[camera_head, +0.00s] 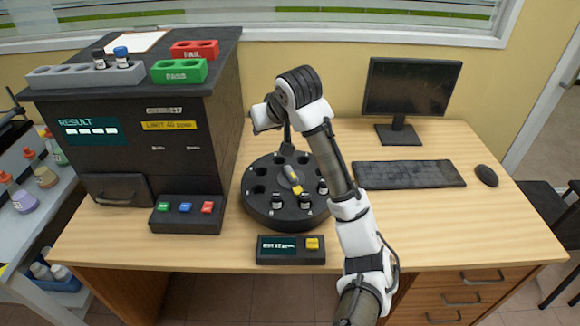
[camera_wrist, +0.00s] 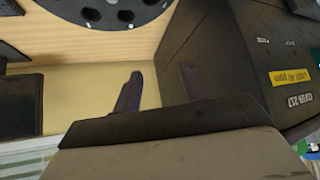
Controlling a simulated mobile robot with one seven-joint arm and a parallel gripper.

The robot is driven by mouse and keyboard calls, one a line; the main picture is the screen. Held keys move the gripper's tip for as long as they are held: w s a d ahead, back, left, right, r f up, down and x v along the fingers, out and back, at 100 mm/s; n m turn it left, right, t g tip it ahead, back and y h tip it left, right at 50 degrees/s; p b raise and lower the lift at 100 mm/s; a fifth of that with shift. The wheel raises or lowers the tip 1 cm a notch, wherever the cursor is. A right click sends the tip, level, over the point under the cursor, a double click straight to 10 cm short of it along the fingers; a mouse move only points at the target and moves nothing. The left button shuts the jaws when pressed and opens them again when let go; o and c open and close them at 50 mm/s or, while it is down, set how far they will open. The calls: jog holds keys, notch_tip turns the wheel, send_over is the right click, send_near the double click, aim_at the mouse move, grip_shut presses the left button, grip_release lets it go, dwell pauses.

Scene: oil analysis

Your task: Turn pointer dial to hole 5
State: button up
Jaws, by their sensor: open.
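The round black dial (camera_head: 262,205) stands on the wooden table, with a ring of holes around its top. A grey pointer with a yellow end (camera_head: 293,180) lies at its centre, the yellow end towards the front and slightly right. Small dark vials (camera_head: 305,201) sit in some front and right holes. Hole numbers are too small to read. In the wrist view part of the dial (camera_wrist: 112,18) shows at the top, cut off by the edge. My gripper (camera_wrist: 160,88) is open and empty, apart from the dial. In the head view my wrist is above and behind the dial, its fingertips unclear.
A tall black analyser (camera_head: 130,155) with a button panel (camera_head: 186,214) stands left of the dial. A small display box (camera_head: 291,250) lies in front. A monitor (camera_head: 411,88), keyboard (camera_head: 410,174) and mouse (camera_head: 486,175) are on the right. The right front table is clear.

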aim_at(289, 169)
jog(key=s+d+f+g+h, duration=0.2)
jog(key=d+f+g, duration=0.1)
jog(key=d, duration=0.4)
jog(key=shift+m, duration=0.4)
jog(key=p+x, duration=0.1)
jog(key=x, duration=1.1)
jog(key=shift+w+a+f+p, duration=0.1)
jog(key=shift+a+f+p, duration=0.05)
jog(key=shift+f+p, duration=0.2)
jog(key=shift+c, duration=0.3)
grip_shut()
